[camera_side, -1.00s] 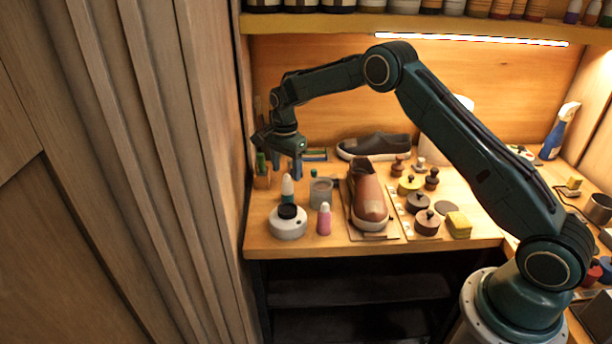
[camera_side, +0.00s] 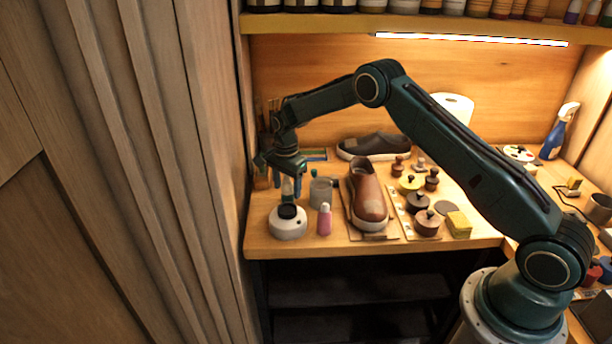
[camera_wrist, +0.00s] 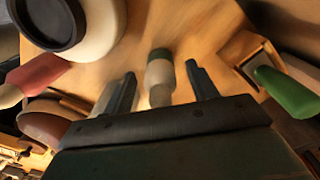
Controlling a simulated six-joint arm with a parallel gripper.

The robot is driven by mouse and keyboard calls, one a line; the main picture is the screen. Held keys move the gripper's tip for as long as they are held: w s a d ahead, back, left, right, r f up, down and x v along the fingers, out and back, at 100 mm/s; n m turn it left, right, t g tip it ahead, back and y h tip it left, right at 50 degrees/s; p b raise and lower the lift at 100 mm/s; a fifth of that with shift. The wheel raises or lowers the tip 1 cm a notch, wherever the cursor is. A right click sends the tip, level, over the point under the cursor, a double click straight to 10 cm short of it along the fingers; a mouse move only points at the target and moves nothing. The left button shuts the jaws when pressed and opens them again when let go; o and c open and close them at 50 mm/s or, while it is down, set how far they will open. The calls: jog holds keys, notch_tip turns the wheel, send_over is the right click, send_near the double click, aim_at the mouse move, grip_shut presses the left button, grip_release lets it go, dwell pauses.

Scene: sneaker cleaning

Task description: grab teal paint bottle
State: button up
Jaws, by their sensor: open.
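The small teal paint bottle (camera_side: 287,189) with a pale top stands on the bench behind a white round jar (camera_side: 288,229) with a black lid. My gripper (camera_side: 290,184) is low over it and partly hides it. In the wrist view the bottle (camera_wrist: 160,72) shows a pale top and a teal part, lying in the gap between the two fingers of my gripper (camera_wrist: 162,88). The gripper is open, with visible space on both sides of the bottle. I cannot tell how far down the fingers reach.
A pink bottle (camera_side: 324,220) and a grey cup (camera_side: 321,192) stand close by on the right. A brown shoe (camera_side: 368,194) is beyond them. A green-handled tool (camera_wrist: 286,92) and a wooden holder (camera_wrist: 250,62) are right of the fingers in the wrist view. The wooden wall is close on the left.

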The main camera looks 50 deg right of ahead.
jog(key=shift+c, duration=0.2)
dwell(0.3)
jog(key=c, duration=1.1)
notch_tip(320, 180, up, 20)
dwell(0.7)
